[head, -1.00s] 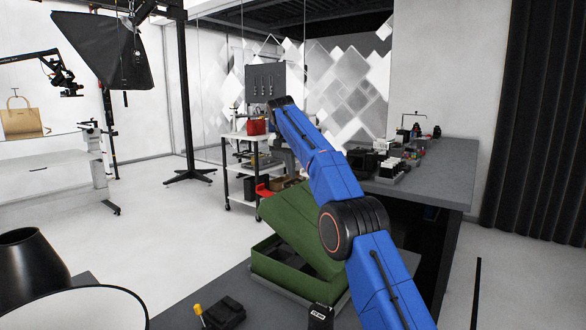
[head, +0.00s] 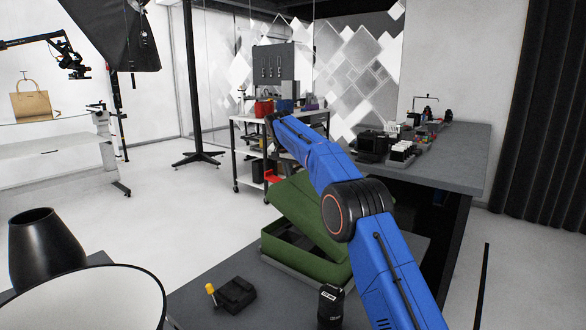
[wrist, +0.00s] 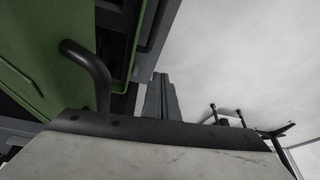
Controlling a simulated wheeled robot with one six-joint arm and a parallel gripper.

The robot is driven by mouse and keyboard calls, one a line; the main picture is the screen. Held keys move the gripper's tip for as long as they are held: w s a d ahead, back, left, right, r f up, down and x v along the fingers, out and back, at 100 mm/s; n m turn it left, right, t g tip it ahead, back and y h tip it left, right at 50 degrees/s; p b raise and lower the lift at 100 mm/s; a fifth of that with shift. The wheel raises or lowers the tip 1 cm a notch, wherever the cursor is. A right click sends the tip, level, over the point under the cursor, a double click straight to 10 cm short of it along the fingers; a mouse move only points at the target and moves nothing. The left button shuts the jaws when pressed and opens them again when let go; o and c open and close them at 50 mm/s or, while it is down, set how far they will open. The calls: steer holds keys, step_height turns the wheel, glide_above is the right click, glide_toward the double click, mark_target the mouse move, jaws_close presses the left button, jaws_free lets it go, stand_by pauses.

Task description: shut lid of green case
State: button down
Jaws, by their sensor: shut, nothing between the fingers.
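The green case (head: 300,262) sits on the dark bench, partly behind my blue arm. Its lid (head: 302,212) stands tilted, part open, with a dark gap between lid and base at the left. My gripper's fingers are hidden in the head view, beyond the far end of my arm. In the wrist view my gripper (wrist: 161,92) is shut and empty. Green panels of the case (wrist: 35,55) and a dark curved handle (wrist: 90,68) fill the left of that view, beside the fingers. I cannot tell whether the fingers touch the case.
A small black device (head: 236,294), a yellow-topped item (head: 210,290) and a black box (head: 330,306) are on the bench in front of the case. A black lamp cone (head: 42,250) is at left. A shelf cart (head: 250,150) stands behind; the white floor between is open.

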steer(key=shift+w+a+f, duration=0.1)
steer(key=shift+a+f, duration=0.05)
steer(key=shift+f, duration=0.45)
stand_by(0.9)
steer(key=s+r+m+t, duration=0.1)
steer(key=s+r+m, duration=0.1)
steer(key=s+r, duration=0.75)
steer(key=s+r+m+t, duration=0.1)
steer(key=s+r, duration=0.5)
steer(key=r, duration=0.7)
steer(key=s+f+x, duration=0.1)
steer(key=x, duration=1.1)
steer(key=shift+a+f+h, duration=0.2)
steer(key=shift+f+h, duration=0.1)
steer(key=shift+f, duration=0.05)
steer(key=shift+s, duration=0.1)
steer(key=w+a+f+g+h, duration=0.1)
steer(key=a+f, duration=0.1)
steer(key=f, duration=0.5)
steer(key=w+a+f+n+g+h, duration=0.1)
steer(key=w+a+f+h, duration=0.1)
steer(key=f, duration=0.6)
steer(key=shift+w+a+f+n+h, duration=0.2)
steer(key=shift+w+a+n+h, duration=0.1)
steer(key=shift+a, duration=0.2)
